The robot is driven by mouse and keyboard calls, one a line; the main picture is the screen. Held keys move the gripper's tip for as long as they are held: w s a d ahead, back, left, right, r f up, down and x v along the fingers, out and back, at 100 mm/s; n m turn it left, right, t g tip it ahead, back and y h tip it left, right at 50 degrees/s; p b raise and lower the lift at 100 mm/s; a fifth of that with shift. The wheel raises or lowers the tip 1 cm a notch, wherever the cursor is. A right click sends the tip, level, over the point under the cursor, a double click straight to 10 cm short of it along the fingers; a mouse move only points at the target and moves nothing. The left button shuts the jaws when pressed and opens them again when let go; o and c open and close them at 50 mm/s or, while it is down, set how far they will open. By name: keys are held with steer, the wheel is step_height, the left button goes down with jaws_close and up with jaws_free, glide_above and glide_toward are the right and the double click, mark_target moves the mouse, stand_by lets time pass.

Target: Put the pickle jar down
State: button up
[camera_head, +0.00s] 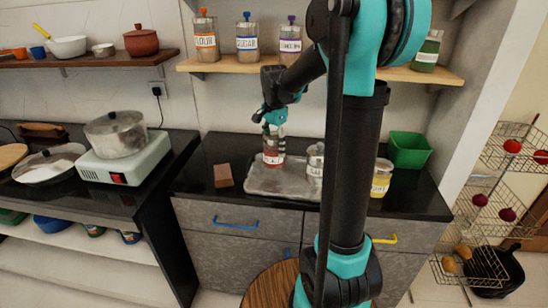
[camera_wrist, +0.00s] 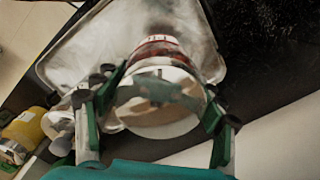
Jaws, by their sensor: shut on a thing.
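The pickle jar (camera_head: 272,155) is a clear jar with a red label, upright over the left back part of a grey metal tray (camera_head: 285,184) on the black counter. My gripper (camera_head: 273,132) reaches down from above and is shut on the jar's upper part. In the wrist view the fingers (camera_wrist: 158,112) stand on both sides of the jar's pale round top, and its red label (camera_wrist: 160,45) shows beyond. The tray (camera_wrist: 72,50) lies behind the jar there. I cannot tell whether the jar's base touches the tray.
A silvery labelled jar (camera_head: 315,160) stands on the tray's right side. A yellow jar (camera_head: 381,178) and a green bin (camera_head: 408,150) are further right. A brown block (camera_head: 223,176) lies left of the tray. A shelf (camera_head: 230,65) with labelled jars hangs above.

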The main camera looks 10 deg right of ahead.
mark_target(274, 136)
steer(key=shift+f, duration=2.35)
steer(key=o, duration=1.8)
steer(key=shift+f, duration=0.1)
steer(key=shift+c, duration=0.2)
step_height(274, 136, up, 12)
steer(key=shift+r, duration=0.15)
